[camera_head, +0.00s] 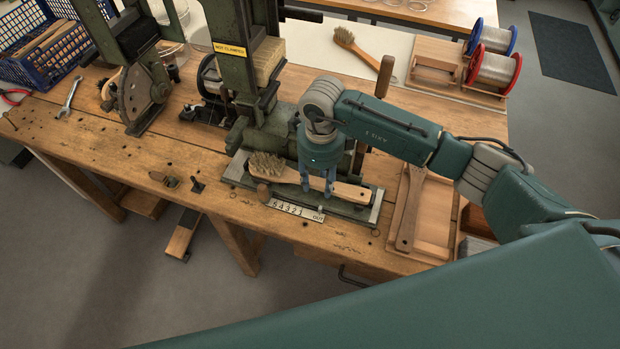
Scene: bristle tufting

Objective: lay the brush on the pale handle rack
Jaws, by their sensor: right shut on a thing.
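The brush (284,173) has a wooden handle and a tuft of pale bristles pointing up at its left end. It lies over the metal bed of the green machine (264,140); I cannot tell whether it touches the bed. My right gripper (318,188) points down and is shut on the brush's handle. A pale wooden rack (448,215) stands at the bench's right front, with a brown wooden handle (408,212) along its left side. My left gripper is not in view.
Another brush (357,47) lies on the white surface at the back. A slatted wooden stand (436,55) and wire spools (494,68) stand at the back right. An upright wooden lever (385,75) rises behind my right arm. A blue crate (50,45) is at the far left.

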